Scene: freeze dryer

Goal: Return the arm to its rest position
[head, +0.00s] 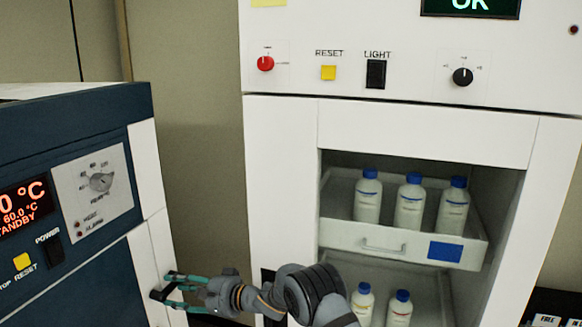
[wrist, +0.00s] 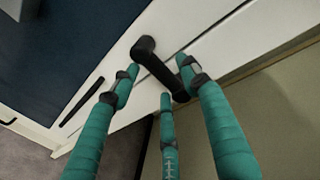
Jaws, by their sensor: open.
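My gripper (head: 172,289) is at the lower left of the head view, beside the white side edge of the blue machine. In the wrist view its teal fingers (wrist: 160,85) are spread open around a black door handle (wrist: 147,55). The handle also shows in the head view (head: 158,295). The fingers are apart, and I cannot tell whether any of them touches the handle. My arm reaches in from the bottom of the head view, in front of the white cabinet.
The blue machine (head: 90,262) stands at left. The white cabinet (head: 280,190) is open, with a drawer tray (head: 340,236) of blue-capped bottles (head: 409,205) and more bottles (head: 399,310) below. A beige wall (head: 200,180) shows between the machines.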

